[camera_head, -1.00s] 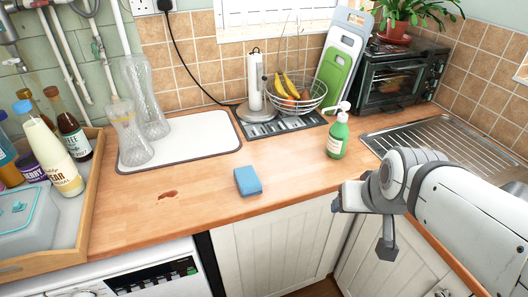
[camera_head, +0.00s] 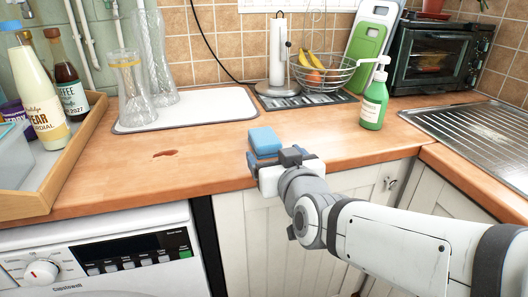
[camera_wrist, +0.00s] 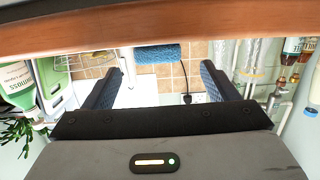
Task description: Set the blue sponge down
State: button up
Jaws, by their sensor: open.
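The blue sponge (camera_head: 264,140) rests on the wooden worktop close to its front edge. My gripper (camera_head: 280,160) is at that edge, just in front of the sponge, and partly covers its near side in the head view. In the wrist view, which shows the room upside down, the two fingers of my gripper (camera_wrist: 164,78) are spread apart with nothing between them. The sponge (camera_wrist: 158,54) shows past the fingertips, lined up with the gap. I see no contact between the fingers and the sponge.
A brown stain (camera_head: 165,153) lies left of the sponge. A white mat (camera_head: 190,108) with glass vases is behind. A green soap bottle (camera_head: 374,100) stands to the right, before the metal sink (camera_head: 465,130). A wooden tray (camera_head: 75,150) with bottles is at left.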

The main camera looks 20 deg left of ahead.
aim_at(270, 148)
jog(key=b+x, duration=0.1)
jog(key=x, duration=0.6)
jog(key=shift+w+d+f+b, duration=0.1)
jog(key=shift+w+f+b, duration=0.05)
jog(key=shift+b, duration=0.2)
jog(key=shift+c, duration=0.6)
jog(key=c, duration=1)
notch_tip(270, 148, up, 28)
jog(key=p, duration=1.7)
